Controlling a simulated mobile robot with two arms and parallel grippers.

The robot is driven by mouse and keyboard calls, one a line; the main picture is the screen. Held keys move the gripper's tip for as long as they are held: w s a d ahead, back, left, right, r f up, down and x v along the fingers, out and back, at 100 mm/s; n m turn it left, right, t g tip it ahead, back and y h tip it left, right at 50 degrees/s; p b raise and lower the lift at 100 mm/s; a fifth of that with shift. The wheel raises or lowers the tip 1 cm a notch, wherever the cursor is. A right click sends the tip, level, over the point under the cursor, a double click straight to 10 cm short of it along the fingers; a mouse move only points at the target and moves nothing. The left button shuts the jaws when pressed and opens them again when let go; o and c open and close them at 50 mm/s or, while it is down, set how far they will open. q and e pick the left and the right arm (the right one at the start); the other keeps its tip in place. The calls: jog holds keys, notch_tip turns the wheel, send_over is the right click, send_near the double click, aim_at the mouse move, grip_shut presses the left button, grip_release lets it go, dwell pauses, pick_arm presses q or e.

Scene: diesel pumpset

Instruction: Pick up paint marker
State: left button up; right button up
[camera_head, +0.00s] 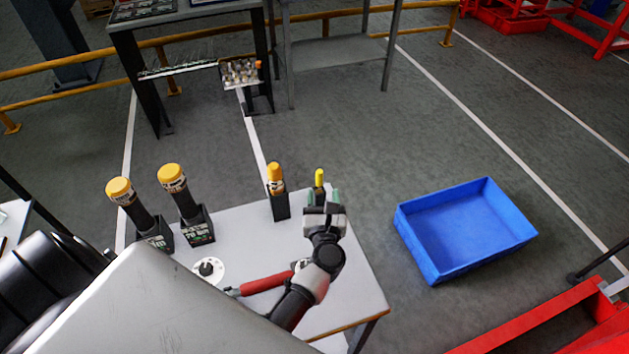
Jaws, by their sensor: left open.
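A slim yellow-topped marker (320,177), which looks like the paint marker, stands upright near the far right edge of the white table (345,290). Its lower part is hidden by my left gripper. My left gripper (322,196) is open, with its greenish fingertips on either side of the marker in the picture. I cannot tell whether the fingers touch it or how far apart they are in depth. My right gripper is not in view.
A yellow-capped tool in a black holder (280,205) stands just left of the gripper. Two larger yellow-capped tools (183,195) (133,200) stand in holders farther left. A red-handled tool (266,284) and a white disc (208,271) lie nearer. A blue bin (465,228) is right.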

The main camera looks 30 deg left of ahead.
aim_at(319, 176)
pick_arm(q)
jog(key=shift+x, duration=1.2)
jog(key=p+x, duration=0.1)
jog(key=x, duration=0.1)
jog(key=p+x, duration=0.1)
jog(key=x, duration=0.2)
jog(key=shift+s+a+r, duration=0.15)
jog(key=shift+s+a, duration=0.05)
jog(key=shift+a, duration=0.05)
jog(key=shift+w+a, duration=0.2)
jog(key=shift+w, duration=0.1)
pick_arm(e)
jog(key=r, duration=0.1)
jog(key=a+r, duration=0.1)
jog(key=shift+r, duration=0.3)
pick_arm(q)
jog(key=shift+c, duration=0.2)
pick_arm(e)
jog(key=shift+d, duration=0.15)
pick_arm(q)
jog(key=shift+s, duration=0.1)
jog(key=shift+c, duration=1.2)
jog(key=c, duration=0.6)
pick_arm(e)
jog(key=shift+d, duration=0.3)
